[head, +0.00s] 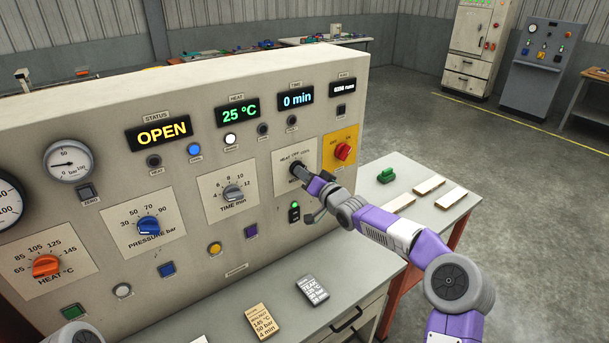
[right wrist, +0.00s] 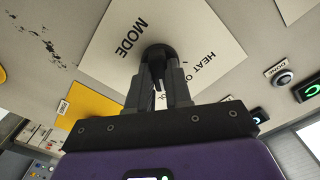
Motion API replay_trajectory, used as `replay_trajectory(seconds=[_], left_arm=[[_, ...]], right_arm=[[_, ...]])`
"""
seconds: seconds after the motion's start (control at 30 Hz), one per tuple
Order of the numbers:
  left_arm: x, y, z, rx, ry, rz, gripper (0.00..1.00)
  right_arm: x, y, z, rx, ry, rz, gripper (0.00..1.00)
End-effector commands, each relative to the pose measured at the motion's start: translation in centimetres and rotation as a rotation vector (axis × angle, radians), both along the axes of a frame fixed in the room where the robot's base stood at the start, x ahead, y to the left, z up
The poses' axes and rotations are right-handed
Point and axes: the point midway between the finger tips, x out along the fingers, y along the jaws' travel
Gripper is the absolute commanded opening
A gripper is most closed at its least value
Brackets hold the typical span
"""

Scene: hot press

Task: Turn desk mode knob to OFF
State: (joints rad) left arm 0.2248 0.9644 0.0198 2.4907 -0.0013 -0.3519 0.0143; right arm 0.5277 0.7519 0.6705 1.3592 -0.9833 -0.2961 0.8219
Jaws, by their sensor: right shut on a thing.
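The black mode knob (right wrist: 158,53) sits on a cream plate (right wrist: 105,42) marked MODE and HEAT, with part of the lettering covered. My right gripper (right wrist: 158,78) is shut on the knob, one finger on each side. My left gripper does not show.
A red switch (head: 343,152) on a yellow plate is close right of the mode plate. The time knob (head: 233,193) and a lit green rocker (head: 294,212) are nearby. Below, a grey worktop (head: 370,262) carries label cards. The display (head: 162,135) reads OPEN.

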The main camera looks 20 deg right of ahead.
Motion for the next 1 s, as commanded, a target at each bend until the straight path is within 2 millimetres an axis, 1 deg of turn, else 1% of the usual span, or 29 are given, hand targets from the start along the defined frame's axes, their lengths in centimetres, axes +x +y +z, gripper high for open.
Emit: replay_trajectory(seconds=[0.27,0.7,1.0], left_arm=[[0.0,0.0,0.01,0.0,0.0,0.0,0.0],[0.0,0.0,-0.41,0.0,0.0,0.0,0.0],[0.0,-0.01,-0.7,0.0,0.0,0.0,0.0]], right_arm=[[-0.02,-0.02,0.03,-0.132,-0.048,0.0,0.0],[0.0,0.01,0.0,-0.453,-0.165,-0.001,0.0],[0.0,0.0,-0.03,-0.595,-0.216,0.0,0.0]])
